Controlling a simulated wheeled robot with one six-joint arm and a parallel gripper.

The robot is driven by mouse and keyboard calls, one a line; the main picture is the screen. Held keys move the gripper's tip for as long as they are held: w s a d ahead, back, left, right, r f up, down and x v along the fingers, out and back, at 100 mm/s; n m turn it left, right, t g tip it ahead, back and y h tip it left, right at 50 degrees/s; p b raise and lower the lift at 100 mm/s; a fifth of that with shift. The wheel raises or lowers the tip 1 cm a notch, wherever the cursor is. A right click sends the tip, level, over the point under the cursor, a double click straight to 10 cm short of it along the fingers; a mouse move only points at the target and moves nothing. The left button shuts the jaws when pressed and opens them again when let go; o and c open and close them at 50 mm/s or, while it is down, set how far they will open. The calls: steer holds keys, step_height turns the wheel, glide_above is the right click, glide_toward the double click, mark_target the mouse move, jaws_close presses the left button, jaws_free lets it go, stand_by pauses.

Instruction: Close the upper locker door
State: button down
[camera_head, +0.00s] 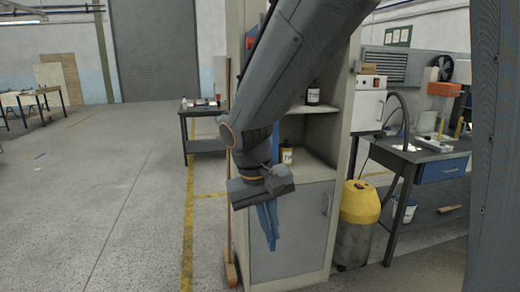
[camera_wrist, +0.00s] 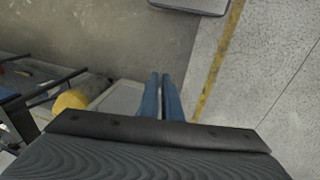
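The locker is a tall beige cabinet (camera_head: 342,150) whose upper section shows open shelves, with a dark bottle (camera_head: 313,95) and a small yellow-labelled container (camera_head: 287,155). Its grey lower door (camera_head: 292,235) is shut. I cannot make out the upper door; my arm covers much of the upper section. My gripper (camera_head: 267,228) hangs in front of the locker's left part, blue fingers pointing down, overlapping the lower door in the picture; contact cannot be told. In the wrist view, the fingers (camera_wrist: 161,88) lie close together with a narrow gap and nothing between them.
A broom (camera_head: 231,255) stands at the locker's left side. A yellow-topped vacuum (camera_head: 358,205) stands at its right, before a workbench (camera_head: 425,155). A dark table (camera_head: 205,145) is behind on the left. The floor (camera_head: 110,205) further left is clear.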

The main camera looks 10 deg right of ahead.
steer(key=w+a+r+m+t+h+p, duration=0.15)
steer(key=w+a+r, duration=0.25)
steer(key=r, duration=0.6)
steer(key=w+a+r+m+t+h+p, duration=0.15)
steer(key=w+a+r, duration=0.25)
steer(key=r, duration=0.6)
steer(key=w+d+f+n+p, duration=0.1)
steer(key=w+d+f+p, duration=0.2)
steer(key=d+f, duration=0.5)
steer(key=shift+d+t+h+p, duration=0.3)
steer(key=shift+p, duration=0.15)
steer(key=shift+d, duration=0.1)
